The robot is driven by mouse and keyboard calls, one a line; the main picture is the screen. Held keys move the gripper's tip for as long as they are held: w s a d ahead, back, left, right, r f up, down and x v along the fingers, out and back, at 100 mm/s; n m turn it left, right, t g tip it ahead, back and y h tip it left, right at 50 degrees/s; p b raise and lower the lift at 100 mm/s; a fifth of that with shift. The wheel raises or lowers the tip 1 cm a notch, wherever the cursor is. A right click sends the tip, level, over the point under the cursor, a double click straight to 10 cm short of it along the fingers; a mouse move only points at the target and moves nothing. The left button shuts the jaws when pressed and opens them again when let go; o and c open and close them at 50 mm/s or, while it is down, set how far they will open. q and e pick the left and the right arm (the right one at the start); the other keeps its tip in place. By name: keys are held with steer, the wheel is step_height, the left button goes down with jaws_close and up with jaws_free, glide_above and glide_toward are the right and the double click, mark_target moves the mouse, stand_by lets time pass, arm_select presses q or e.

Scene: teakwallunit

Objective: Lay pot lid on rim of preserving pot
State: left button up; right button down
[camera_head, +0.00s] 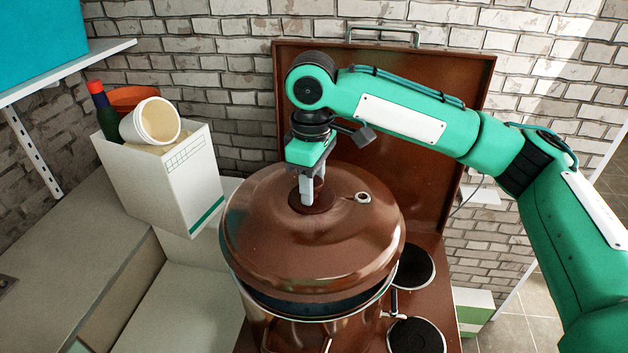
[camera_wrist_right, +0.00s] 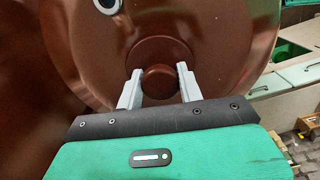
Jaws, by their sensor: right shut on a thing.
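The brown pot lid (camera_head: 270,235) is domed, with a round knob and a small metal-ringed hole near its right side. My right gripper (camera_head: 307,197) reaches down from above and is shut on the lid's knob. In the right wrist view, the two fingers (camera_wrist_right: 159,88) stand on either side of the knob (camera_wrist_right: 159,82). The preserving pot (camera_head: 290,330) stands below the lid on the brown stove. A dark gap shows between lid and pot rim at the front, so the lid sits tilted or slightly raised there. The far rim is hidden. My left gripper is not in view.
The stove has black hotplates (camera_head: 416,336) to the pot's right and a raised brown back cover (camera_head: 395,190) behind. A white box (camera_head: 165,185) holding a tub (camera_head: 150,122) and a bottle (camera_head: 105,112) stands at left. The grey counter (camera_head: 65,260) is mostly clear.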

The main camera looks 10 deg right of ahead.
steer(key=shift+w+r+p, duration=0.1)
steer(key=shift+p, duration=0.3)
steer(key=shift+d+f, duration=0.15)
steer(key=shift+f, duration=2.2)
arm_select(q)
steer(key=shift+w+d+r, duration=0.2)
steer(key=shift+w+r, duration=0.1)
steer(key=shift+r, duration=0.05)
arm_select(e)
steer(key=shift+f, duration=0.25)
steer(key=shift+f, duration=0.75)
steer(key=c, duration=0.8)
jaws_free()
steer(key=shift+f, duration=0.1)
